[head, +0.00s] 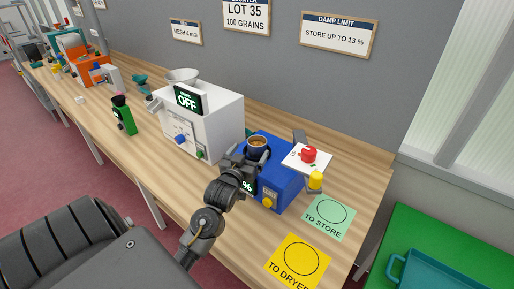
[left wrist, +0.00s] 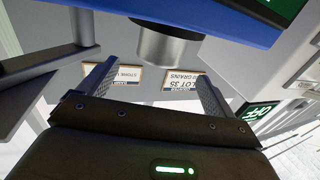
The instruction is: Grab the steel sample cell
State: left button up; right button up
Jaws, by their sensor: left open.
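The steel sample cell (head: 257,142) stands upright in the top of the blue meter (head: 284,186), with tan contents showing at its mouth. In the left wrist view, which is upside down, the steel cell (left wrist: 168,47) sticks out of the blue body (left wrist: 215,18). My left gripper (head: 252,156) is open at the near side of the cell. In the wrist view its fingers (left wrist: 156,72) are spread either side of the cell's line, with the cell ahead of their tips. I cannot tell whether they touch it. My right gripper is not in view.
A white mill (head: 215,125) reading OFF stands left of the meter. The green store card (head: 330,217) and yellow dryer card (head: 298,260) lie in front, uncovered.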

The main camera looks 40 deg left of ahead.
aim_at(253, 147)
pick_arm(q)
jog(key=p+x, duration=0.2)
jog(key=x, duration=0.3)
jog(key=shift+f, duration=0.15)
jog(key=shift+s, duration=0.1)
jog(key=shift+c, duration=0.4)
jog(key=c, duration=1.2)
jog(key=shift+o, duration=0.2)
